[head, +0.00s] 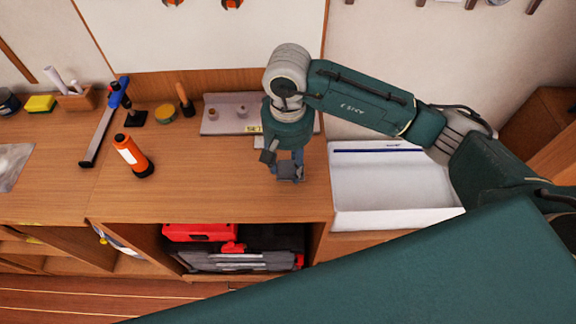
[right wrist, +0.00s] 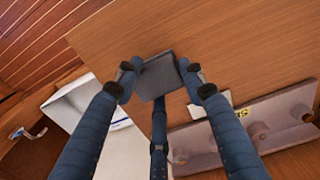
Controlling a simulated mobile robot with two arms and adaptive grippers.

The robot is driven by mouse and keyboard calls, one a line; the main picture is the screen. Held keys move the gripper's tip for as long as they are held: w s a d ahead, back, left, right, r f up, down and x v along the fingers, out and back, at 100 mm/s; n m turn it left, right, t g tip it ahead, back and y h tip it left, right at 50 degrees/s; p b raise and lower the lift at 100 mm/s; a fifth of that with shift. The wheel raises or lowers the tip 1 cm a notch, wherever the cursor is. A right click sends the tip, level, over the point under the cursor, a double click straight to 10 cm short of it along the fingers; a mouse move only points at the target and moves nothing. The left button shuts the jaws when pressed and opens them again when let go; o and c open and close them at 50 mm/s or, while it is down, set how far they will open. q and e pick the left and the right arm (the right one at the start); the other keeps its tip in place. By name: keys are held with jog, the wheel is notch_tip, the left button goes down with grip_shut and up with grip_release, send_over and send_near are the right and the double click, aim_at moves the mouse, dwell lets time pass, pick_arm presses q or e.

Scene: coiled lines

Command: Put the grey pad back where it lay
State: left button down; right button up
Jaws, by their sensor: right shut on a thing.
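My right gripper (head: 287,172) points down over the wooden worktop, in front of the metal plate with pegs. In the right wrist view its fingers (right wrist: 158,78) are shut on the grey pad (right wrist: 158,74), a small dark grey square held between the fingertips. In the head view only a little of the pad shows, under the fingers. I cannot tell whether the pad touches the worktop (head: 230,185). My left gripper is not in view.
The plate with pegs (head: 218,127) and its yellow label (head: 254,128) lie behind my right gripper. A white tray (head: 395,219) stands to the right. An orange flashlight (head: 130,152), a clamp (head: 98,138) and a round tin (head: 165,111) are to the left. The middle front worktop is clear.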

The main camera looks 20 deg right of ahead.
notch_tip(320, 180, down, 2)
jog(key=shift+f, duration=0.1)
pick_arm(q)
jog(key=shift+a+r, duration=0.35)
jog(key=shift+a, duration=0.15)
pick_arm(e)
jog(key=shift+f, duration=0.1)
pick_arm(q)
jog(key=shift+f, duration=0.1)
pick_arm(e)
jog(key=shift+f, duration=0.1)
jog(key=shift+f, duration=0.1)
jog(key=o, duration=1.1)
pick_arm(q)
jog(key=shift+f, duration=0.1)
